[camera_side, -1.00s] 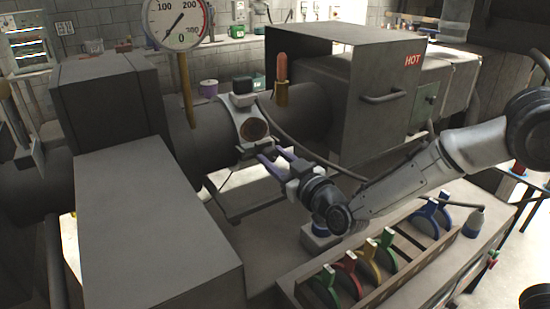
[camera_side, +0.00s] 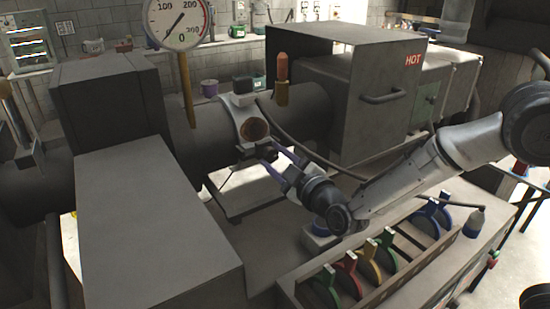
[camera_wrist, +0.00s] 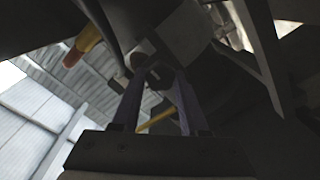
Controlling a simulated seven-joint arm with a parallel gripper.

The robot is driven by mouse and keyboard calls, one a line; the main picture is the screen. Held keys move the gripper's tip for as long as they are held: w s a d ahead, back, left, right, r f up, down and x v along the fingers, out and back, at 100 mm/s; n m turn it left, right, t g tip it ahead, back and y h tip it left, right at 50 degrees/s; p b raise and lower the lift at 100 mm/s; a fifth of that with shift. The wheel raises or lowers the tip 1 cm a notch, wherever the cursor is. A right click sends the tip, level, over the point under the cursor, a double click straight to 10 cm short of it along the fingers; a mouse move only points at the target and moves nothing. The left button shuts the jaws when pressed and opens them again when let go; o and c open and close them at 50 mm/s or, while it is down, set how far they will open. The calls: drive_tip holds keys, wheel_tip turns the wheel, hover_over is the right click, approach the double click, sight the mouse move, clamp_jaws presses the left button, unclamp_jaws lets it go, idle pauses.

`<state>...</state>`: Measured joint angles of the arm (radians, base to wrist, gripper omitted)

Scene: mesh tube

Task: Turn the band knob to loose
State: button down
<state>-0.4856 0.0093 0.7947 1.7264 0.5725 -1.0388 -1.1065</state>
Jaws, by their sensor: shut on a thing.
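A pale band (camera_side: 232,117) wraps the thick dark tube (camera_side: 300,117), with a round brown disc on its front face. The band knob (camera_side: 264,151) is a small dark part at the band's lower front, mostly hidden by the fingers in the side view. My gripper (camera_side: 270,156) has its purple fingers shut on it. In the wrist view, the fingers of my gripper (camera_wrist: 158,76) reach up to the dark round knob (camera_wrist: 146,68), one on each side. The knob's setting marks cannot be read.
A dial gauge (camera_side: 178,22) stands on a post behind the band. A box marked HOT (camera_side: 345,95) surrounds the tube at right. An orange-topped post (camera_side: 282,75) rises beside the band. A wooden rack (camera_side: 385,290) of coloured clamps stands in front. A black cable runs close behind my wrist.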

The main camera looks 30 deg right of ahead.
idle(0.4)
drive_tip(key=shift+c, duration=2.1)
unclamp_jaws()
drive_tip(key=s, duration=1.4)
